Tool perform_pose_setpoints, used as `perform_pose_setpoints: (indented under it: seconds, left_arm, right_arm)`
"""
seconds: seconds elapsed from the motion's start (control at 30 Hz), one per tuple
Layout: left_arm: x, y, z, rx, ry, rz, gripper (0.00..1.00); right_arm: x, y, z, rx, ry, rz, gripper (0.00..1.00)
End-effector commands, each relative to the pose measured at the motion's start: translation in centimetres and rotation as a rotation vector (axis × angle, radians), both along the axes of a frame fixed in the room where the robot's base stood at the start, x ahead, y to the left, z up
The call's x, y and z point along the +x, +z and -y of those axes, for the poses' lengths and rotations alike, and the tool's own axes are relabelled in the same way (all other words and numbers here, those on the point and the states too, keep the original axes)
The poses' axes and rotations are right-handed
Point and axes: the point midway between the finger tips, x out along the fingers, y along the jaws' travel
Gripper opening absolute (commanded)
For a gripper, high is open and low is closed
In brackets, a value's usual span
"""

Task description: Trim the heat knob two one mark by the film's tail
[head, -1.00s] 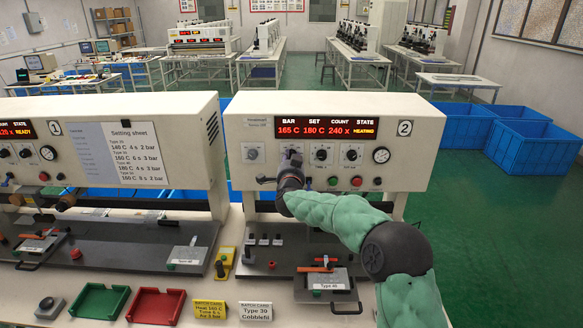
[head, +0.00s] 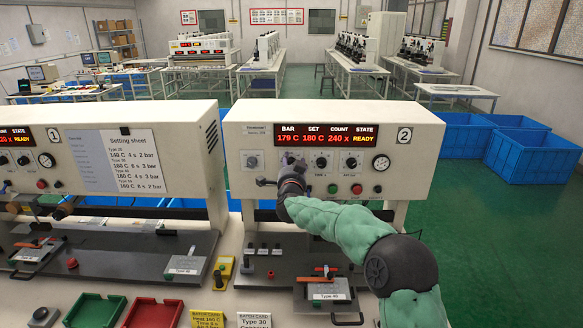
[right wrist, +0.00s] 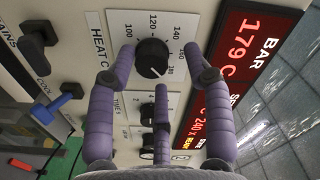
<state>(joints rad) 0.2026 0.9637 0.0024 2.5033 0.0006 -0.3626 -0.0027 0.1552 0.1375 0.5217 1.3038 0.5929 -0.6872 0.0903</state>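Press two (head: 420,165) shows 179 C, set 180 C, 240 x and READY. My right gripper (head: 290,165) is at its panel, over the left-middle dial, and hides most of it in the head view. In the right wrist view, the black heat knob (right wrist: 152,57) sits on a white dial marked 100 to 180. Its pointer seems to face the 180 side. My right gripper's purple fingers (right wrist: 158,62) stand open around the knob, with gaps at both sides; contact is unclear. I cannot pick out a film tail. My left gripper is not in view.
Press one (head: 100,185) stands at the left with a setting sheet (head: 137,160). A Type 40 plate (head: 330,297) lies on press two's bed. Batch cards (head: 254,320), a green tray (head: 95,312) and a red tray (head: 152,315) are in front. Blue crates (head: 530,155) stand behind right.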

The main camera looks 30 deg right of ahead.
Motion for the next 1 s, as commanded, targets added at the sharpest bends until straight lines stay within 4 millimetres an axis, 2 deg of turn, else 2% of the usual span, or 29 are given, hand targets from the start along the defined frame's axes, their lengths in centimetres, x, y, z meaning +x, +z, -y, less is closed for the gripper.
perform_pose_setpoints:
  seconds: [0.37, 1.0]
  left_arm:
    - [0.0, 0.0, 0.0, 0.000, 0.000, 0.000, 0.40]
    - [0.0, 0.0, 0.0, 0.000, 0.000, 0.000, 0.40]
  right_arm:
    - [-0.6, -0.5, -0.6, 0.002, 0.004, -0.008, 0.52]
    - [-8.9, -0.4, -5.7, 0.002, 0.004, -0.005, 0.52]
